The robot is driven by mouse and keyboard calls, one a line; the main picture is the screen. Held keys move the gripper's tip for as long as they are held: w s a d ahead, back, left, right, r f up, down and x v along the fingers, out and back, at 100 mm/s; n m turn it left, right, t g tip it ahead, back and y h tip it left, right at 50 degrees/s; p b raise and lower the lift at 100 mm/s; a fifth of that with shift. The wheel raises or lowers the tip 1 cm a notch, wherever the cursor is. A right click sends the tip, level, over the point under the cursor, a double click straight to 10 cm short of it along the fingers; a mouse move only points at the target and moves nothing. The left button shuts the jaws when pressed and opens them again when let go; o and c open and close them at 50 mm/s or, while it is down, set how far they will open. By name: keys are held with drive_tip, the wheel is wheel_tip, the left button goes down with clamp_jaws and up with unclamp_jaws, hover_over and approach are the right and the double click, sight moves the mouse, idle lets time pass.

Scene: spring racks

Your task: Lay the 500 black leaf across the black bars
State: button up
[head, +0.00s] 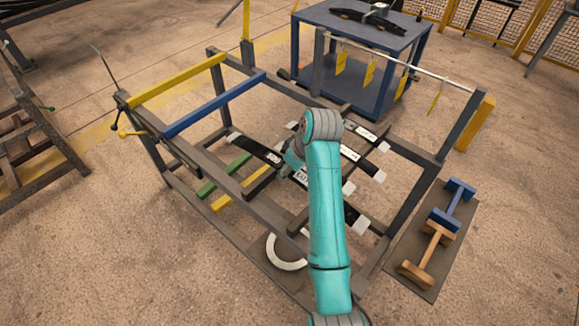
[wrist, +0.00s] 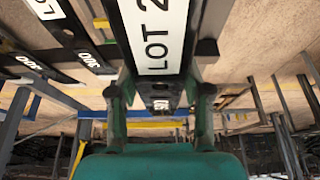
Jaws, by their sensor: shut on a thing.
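My gripper (head: 294,163) is inside the rack frame, shut on a long black leaf (head: 250,148) with pale ends. In the head view this leaf is marked 500 and slants from upper left to lower right, partly hidden by my arm. In the wrist view the held leaf (wrist: 120,25) carries a large white LOT 2 label between my fingers (wrist: 160,95); its smaller far mark is too blurred to read. Dark bars of the rack (head: 225,180) run near and below it. I cannot tell whether the leaf touches any bar.
Other labelled black leaves (head: 365,133) lie right of my gripper; one in the wrist view reads 300 (wrist: 88,60). Yellow (head: 175,82), blue (head: 215,104) and green (head: 222,174) bars cross the rack. A blue table (head: 345,25) stands behind. Yellow tags (head: 369,72) hang at right.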

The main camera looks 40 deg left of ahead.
sight(298, 176)
wheel_tip(298, 176, down, 6)
idle(0.7)
drive_tip(key=shift+f, duration=0.9)
idle(0.9)
drive_tip(key=o, duration=1.3)
drive_tip(key=shift+o, duration=0.3)
drive_tip(key=shift+f, duration=0.1)
drive_tip(key=v, duration=1.2)
drive_tip(key=shift+s, duration=0.1)
